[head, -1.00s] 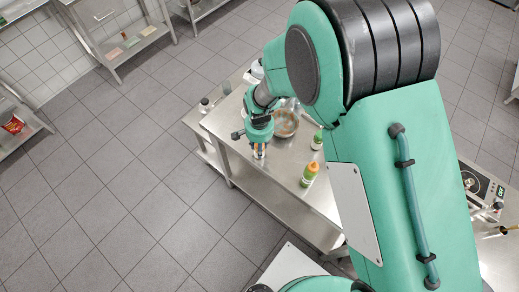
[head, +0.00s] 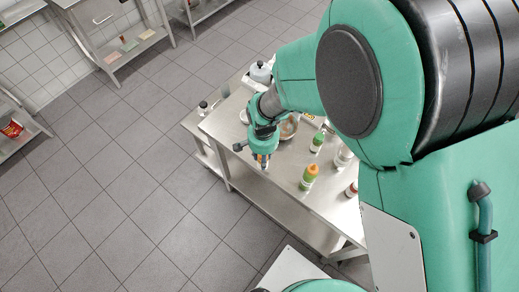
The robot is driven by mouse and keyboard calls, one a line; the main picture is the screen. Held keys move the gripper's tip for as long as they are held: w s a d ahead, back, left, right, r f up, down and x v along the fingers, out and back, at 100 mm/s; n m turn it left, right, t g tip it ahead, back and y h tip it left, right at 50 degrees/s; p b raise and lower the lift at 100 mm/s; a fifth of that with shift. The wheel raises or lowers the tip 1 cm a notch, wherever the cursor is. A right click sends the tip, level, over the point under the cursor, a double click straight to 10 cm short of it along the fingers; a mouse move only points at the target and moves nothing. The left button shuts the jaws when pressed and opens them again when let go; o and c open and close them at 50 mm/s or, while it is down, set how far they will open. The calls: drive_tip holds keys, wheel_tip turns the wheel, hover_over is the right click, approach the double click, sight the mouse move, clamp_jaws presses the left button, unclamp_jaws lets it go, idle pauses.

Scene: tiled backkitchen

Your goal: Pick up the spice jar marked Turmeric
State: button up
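My gripper (head: 262,163) points down at the left part of the steel table (head: 240,143), near its front edge. It is small here, and I cannot tell whether its fingers are open or shut, or hold anything. No label can be read, so I cannot tell which container is marked Turmeric. A small jar with a red-brown lid (head: 351,190) stands at the table's right, partly cut off by my arm. A clear jar (head: 343,158) stands behind it. My arm hides the table's right part.
A green bottle with an orange cap (head: 308,178) stands near the table's front edge, right of my gripper. Another green bottle (head: 317,141) stands farther back. A metal bowl (head: 288,128) is just behind my gripper. Tiled floor (head: 120,200) at left is clear.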

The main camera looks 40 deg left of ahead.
drive_tip(key=s+d+r, duration=0.1)
drive_tip(key=s+d, duration=0.5)
drive_tip(key=d, duration=0.2)
drive_tip(key=shift+d, duration=0.25)
drive_tip(key=shift+w, duration=0.1)
idle(0.3)
